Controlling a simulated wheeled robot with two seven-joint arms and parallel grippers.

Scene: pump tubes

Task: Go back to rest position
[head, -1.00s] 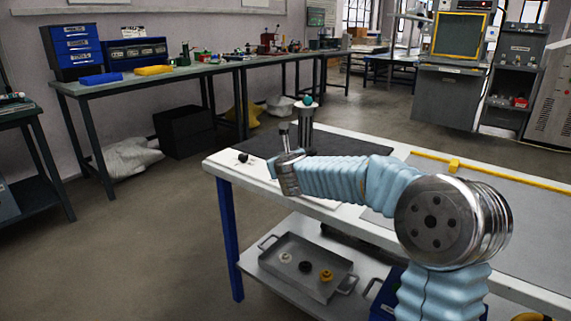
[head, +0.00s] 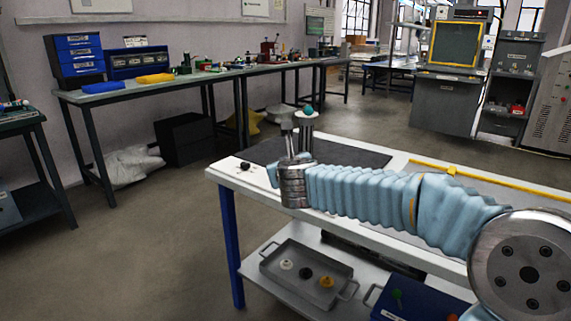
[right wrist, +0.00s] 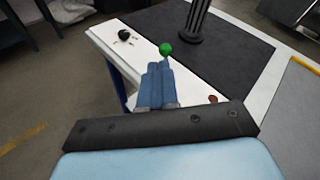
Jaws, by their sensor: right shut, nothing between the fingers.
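My right gripper (head: 287,118) is at the raised end of my right arm, above the white table (head: 222,179) near its left end. The right wrist view shows its blue-grey fingers (right wrist: 160,80) together and empty. A dark upright stand (head: 306,128) with a teal top (head: 308,110) appears just right of the gripper. Its ribbed post and base (right wrist: 191,28) show in the wrist view. A green ball (right wrist: 165,48) appears just past the fingertips; I cannot tell how far away it is. My left gripper is not in view.
A black knob (head: 244,166) lies at the table's left end. A grey tray (head: 268,269) with white, black and yellow pieces is on the lower shelf, beside a blue bin (head: 395,311). Dark and grey mats and a yellow strip (head: 500,181) lie on the table.

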